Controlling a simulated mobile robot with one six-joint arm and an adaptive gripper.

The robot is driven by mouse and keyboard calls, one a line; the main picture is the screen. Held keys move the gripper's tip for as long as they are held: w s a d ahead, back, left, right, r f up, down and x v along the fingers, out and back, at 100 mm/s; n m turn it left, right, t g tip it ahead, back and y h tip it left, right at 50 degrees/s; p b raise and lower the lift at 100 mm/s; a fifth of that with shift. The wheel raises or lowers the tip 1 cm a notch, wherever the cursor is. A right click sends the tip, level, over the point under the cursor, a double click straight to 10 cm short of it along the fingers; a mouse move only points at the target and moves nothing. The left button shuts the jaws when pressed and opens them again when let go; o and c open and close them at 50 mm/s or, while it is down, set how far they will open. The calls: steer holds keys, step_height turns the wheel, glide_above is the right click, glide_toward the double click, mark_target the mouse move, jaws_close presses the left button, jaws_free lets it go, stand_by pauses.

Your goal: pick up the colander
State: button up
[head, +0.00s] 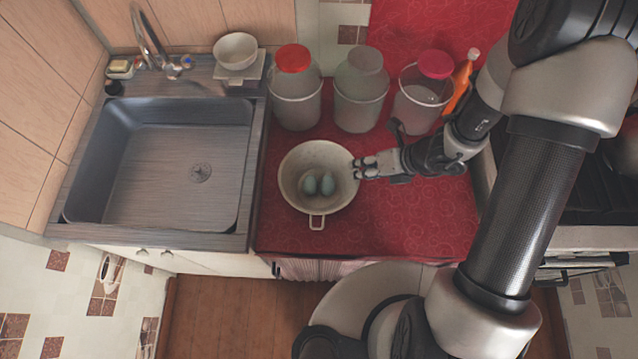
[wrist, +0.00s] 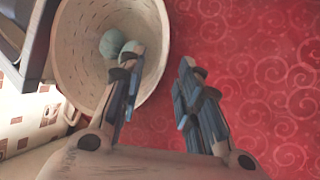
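The colander (head: 291,188) is a pale round bowl with a small loop handle at its front. It stands upright on the red oilcloth counter, right of the sink. Two blue-green egg-shaped things (head: 318,184) lie in it. My gripper (head: 366,168) is at the colander's right rim. In the wrist view, the colander (wrist: 84,42) fills the upper left, and my gripper (wrist: 160,88) is open. One finger overlaps the bowl's inside in the picture and the other is over the red cloth outside, with the rim between them. I cannot tell whether either finger touches the rim.
Three jars stand behind: one with a red lid (head: 295,100), one with a grey lid (head: 360,104), one with a red-pink lid (head: 418,108). An orange bottle (head: 460,85) is beside them. The sink (head: 160,165) is left. The red counter (head: 400,225) at front right is clear.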

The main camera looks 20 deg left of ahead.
steer(key=shift+x, duration=0.85)
steer(key=b+x, duration=0.3)
steer(key=x, duration=0.2)
steer(key=shift+s+f, duration=0.1)
steer(key=shift+f, duration=0.05)
steer(key=shift+c, duration=0.3)
jaws_close()
